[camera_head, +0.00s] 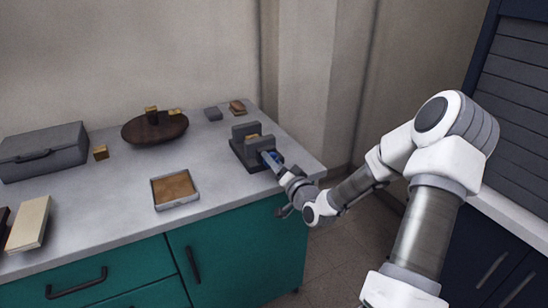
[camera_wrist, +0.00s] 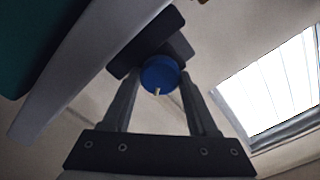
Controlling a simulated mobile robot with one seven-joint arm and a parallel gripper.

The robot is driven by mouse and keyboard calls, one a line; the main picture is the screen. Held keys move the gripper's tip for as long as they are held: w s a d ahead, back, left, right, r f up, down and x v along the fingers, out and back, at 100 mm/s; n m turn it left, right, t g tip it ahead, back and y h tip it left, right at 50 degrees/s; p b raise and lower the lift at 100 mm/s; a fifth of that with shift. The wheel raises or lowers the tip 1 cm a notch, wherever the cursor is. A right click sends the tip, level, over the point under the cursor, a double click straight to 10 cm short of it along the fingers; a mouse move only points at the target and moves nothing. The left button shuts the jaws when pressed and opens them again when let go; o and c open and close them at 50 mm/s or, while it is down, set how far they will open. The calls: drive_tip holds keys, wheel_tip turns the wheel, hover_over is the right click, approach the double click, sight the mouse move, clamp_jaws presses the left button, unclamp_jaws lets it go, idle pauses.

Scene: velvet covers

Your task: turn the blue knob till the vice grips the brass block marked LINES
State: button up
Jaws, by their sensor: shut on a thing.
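The vice (camera_head: 252,153) is a dark grey block with two upright jaws near the right end of the counter. A brass block (camera_head: 253,137) shows between its jaws; I cannot read any marking, nor tell whether both jaws touch it. The blue knob (camera_head: 275,157) is on the vice's near right side. In the wrist view the blue knob (camera_wrist: 159,74) is round, with a small pale mark at its lower edge. My gripper (camera_wrist: 162,83) is shut on the knob, one finger on each side. In the head view my gripper (camera_head: 274,162) meets the vice from the right.
A tray with a brown base (camera_head: 174,187) lies left of the vice. A round dark dish (camera_head: 155,128) with brass pieces, a loose brass block (camera_head: 101,152), a grey case (camera_head: 44,151) and a cream box (camera_head: 29,223) stand farther left. Small blocks (camera_head: 237,106) lie behind the vice.

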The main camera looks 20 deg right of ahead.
drive_tip(key=m+p, duration=0.2)
drive_tip(key=m, duration=0.2)
drive_tip(key=shift+f+m, duration=0.1)
drive_tip(key=shift+m, duration=0.3)
idle(0.4)
drive_tip(key=o, duration=1.4)
drive_tip(key=shift+c, duration=0.2)
drive_tip(key=shift+s, duration=0.1)
drive_tip(key=s+p, duration=0.2)
drive_tip(key=s, duration=1.5)
drive_tip(key=shift+d, duration=0.35)
drive_tip(key=shift+s, duration=0.1)
